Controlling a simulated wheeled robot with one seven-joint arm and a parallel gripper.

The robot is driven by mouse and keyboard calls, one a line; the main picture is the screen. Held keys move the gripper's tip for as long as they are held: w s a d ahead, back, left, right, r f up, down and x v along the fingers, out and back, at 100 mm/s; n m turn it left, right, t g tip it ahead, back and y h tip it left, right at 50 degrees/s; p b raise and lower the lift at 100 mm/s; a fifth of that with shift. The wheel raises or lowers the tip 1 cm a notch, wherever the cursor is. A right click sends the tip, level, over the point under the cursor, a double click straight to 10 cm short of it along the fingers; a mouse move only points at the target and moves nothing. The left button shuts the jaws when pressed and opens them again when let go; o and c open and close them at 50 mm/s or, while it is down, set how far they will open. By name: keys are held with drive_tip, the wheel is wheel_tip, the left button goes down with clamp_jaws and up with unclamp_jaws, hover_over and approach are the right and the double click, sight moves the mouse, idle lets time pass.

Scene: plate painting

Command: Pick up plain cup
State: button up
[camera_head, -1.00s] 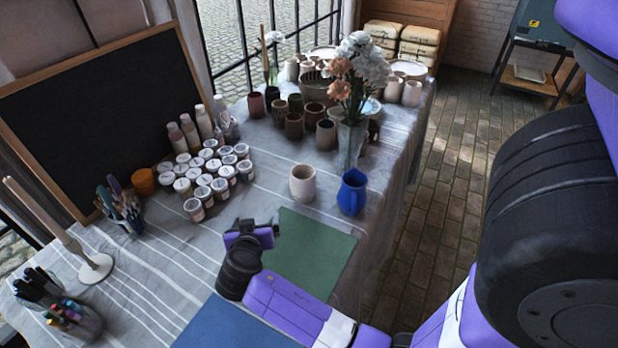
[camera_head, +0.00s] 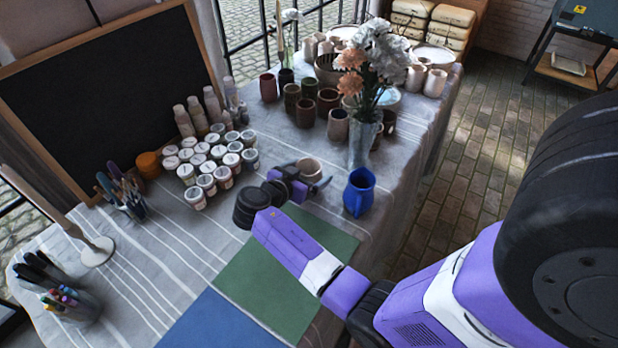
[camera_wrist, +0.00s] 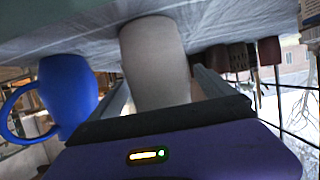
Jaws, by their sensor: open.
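The plain cup (camera_head: 309,167) is a pale beige, handleless cup standing upright on the cloth-covered table, near the blue jug. In the wrist view, which is upside down, the cup (camera_wrist: 156,62) fills the middle. My gripper (camera_head: 304,176) is open at the cup, with one finger on each side of it. In the wrist view my gripper (camera_wrist: 162,85) has its fingers left and right of the cup. I cannot tell whether either finger touches it. My wrist hides the lower part of the cup in the head view.
A blue jug (camera_head: 359,193) stands close to the right of the cup. A flower vase (camera_head: 361,145) and several brown cups are behind. Paint jars (camera_head: 213,160) stand to the left. A green mat (camera_head: 290,270) and blue mat (camera_head: 215,322) lie flat in front.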

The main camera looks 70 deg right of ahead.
drive_tip(key=shift+x, duration=1.4)
drive_tip(key=shift+c, duration=0.4)
drive_tip(key=c, duration=1.7)
drive_tip(key=shift+o, duration=0.2)
drive_tip(key=shift+r, duration=0.1)
